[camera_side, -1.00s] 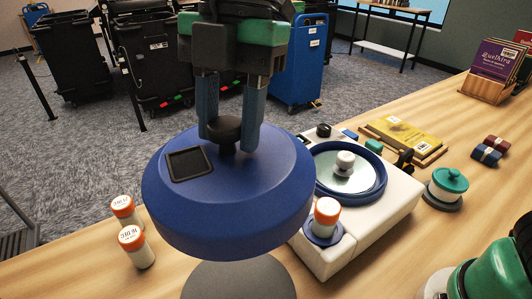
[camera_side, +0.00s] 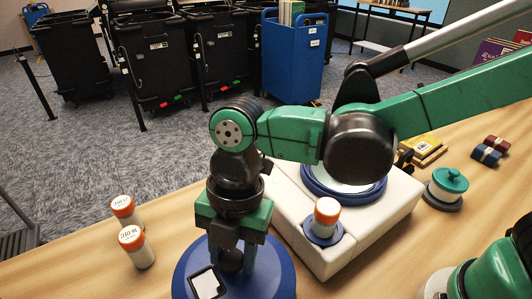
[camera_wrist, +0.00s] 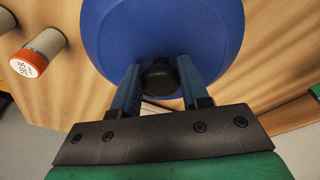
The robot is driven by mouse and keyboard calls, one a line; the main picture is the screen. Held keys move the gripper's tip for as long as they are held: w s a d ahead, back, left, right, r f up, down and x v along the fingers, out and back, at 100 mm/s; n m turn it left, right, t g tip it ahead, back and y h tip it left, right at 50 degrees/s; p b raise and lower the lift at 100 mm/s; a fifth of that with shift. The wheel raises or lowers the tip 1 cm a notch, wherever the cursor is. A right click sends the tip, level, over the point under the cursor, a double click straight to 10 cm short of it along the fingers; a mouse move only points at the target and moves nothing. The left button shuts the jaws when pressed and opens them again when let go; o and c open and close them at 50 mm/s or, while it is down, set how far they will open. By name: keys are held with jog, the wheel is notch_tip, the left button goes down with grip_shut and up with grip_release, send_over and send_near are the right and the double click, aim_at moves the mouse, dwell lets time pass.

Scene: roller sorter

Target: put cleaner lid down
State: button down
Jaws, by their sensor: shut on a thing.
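The cleaner lid (camera_side: 270,276) is a broad blue disc with a dark central knob and a small square window. It is low at the front of the table in the side view, cut off by the bottom edge. My gripper (camera_side: 231,262) is above it, shut on its knob. In the wrist view the blue lid (camera_wrist: 165,30) fills the top middle and my gripper (camera_wrist: 160,80) has a finger on each side of the black knob. Whether the lid touches the table or the grey mat seen earlier cannot be told.
The white cleaner base (camera_side: 380,222) with a blue-rimmed well (camera_side: 318,186) stands right of the lid. An orange-capped bottle (camera_side: 326,214) sits in its corner holder. Two more orange-capped bottles (camera_side: 137,247) stand left. A green-lidded jar (camera_side: 448,186) is at the right.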

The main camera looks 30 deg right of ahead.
aim_at(237, 255)
jog(key=shift+f, duration=1.95)
jog(key=shift+f, duration=0.15)
jog(key=shift+c, duration=2.1)
grip_release()
notch_tip(237, 255, up, 12)
jog(key=w+d, duration=0.1)
jog(key=d, duration=0.1)
jog(key=d+f+m+t, duration=0.1)
jog(key=d+m+t, duration=0.1)
jog(key=d+m, duration=0.5)
jog(key=w+d+f+m+t+h, duration=0.1)
jog(key=d+m+t, duration=0.2)
jog(key=d+m, duration=0.4)
jog(key=w+d+f+m+t, duration=0.1)
jog(key=d+m+t, duration=0.1)
jog(key=d+m, duration=0.4)
jog(key=shift+d+f+m+t+h, duration=0.1)
jog(key=shift+d+m+t+h, duration=0.1)
jog(key=shift+m, duration=1.1)
jog(key=shift+d+f+m+t+h, duration=0.1)
jog(key=shift+d+m+t+h, duration=0.1)
jog(key=shift+m, duration=1.1)
jog(key=shift+s+d+f+m, duration=0.1)
jog(key=shift+d+m, duration=0.3)
jog(key=shift+m, duration=0.2)
